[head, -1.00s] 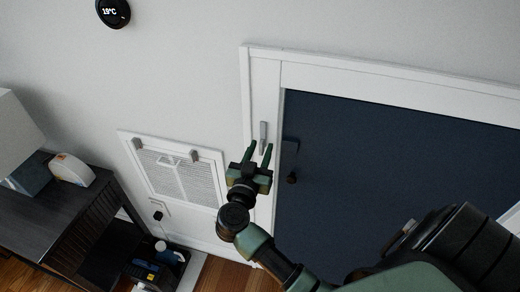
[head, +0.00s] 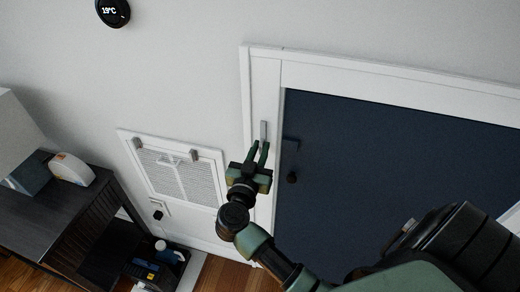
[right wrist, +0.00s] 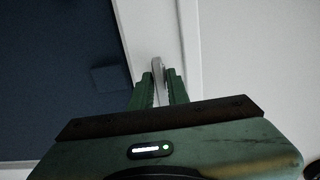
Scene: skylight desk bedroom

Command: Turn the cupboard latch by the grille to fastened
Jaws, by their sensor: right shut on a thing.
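The cupboard latch (head: 263,131) is a small grey bar on the white door frame, standing upright in the head view, between the grille and the dark blue cupboard door (head: 390,190). My right gripper (head: 259,151) reaches it from below, its green fingers closed on the latch's lower part. In the right wrist view the latch (right wrist: 158,67) sits between the two fingertips (right wrist: 159,82), and its lower end is partly hidden by them. The white grille (head: 182,178) is left of the gripper, with two small grey clips at its top. My left gripper is not in view.
A dark desk unit (head: 60,205) with boxes stands at lower left. A thermostat (head: 113,12) is high on the wall. The wall above the latch is clear.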

